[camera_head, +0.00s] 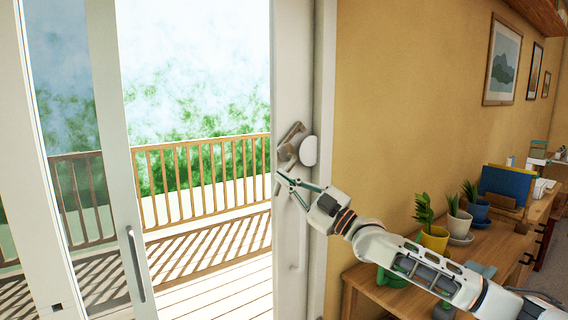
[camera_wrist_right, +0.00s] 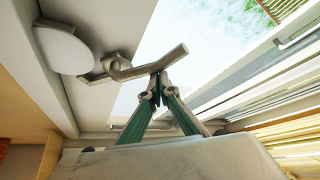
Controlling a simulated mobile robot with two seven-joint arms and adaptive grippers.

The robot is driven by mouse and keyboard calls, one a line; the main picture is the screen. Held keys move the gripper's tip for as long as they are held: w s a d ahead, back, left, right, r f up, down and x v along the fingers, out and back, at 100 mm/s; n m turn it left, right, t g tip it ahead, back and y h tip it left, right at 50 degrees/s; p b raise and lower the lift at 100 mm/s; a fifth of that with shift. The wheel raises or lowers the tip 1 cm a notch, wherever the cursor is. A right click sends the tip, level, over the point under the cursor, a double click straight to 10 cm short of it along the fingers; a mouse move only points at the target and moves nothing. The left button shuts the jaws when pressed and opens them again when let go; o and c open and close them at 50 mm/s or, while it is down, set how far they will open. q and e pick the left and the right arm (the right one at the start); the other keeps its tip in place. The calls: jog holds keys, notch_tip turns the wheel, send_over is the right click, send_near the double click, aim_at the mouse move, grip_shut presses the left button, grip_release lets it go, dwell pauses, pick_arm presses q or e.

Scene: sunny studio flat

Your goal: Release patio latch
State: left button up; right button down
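The patio latch (camera_head: 291,141) is a grey metal lever on the white door post, beside a round white disc (camera_head: 310,151). In the right wrist view the bent lever (camera_wrist_right: 150,69) crosses just above my fingertips, and the disc (camera_wrist_right: 64,47) is at upper left. My right gripper (camera_head: 283,178) is just below the latch. In the wrist view its green fingers (camera_wrist_right: 159,88) converge with their tips together at the lever's underside; whether they touch it is unclear. No part of the lever shows between them. My left gripper is not in view.
A door panel with a long handle (camera_head: 136,265) stands at left; the gap to the post looks open onto a railed deck (camera_head: 205,285). A wooden desk (camera_head: 490,250) with potted plants (camera_head: 434,237) stands at right, below my right arm.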

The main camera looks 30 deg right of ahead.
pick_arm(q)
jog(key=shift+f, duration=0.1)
pick_arm(e)
jog(key=shift+d+f, duration=0.25)
jog(key=shift+f, duration=0.05)
jog(key=shift+d+f, duration=0.1)
jog(key=shift+f, duration=0.05)
dwell(0.4)
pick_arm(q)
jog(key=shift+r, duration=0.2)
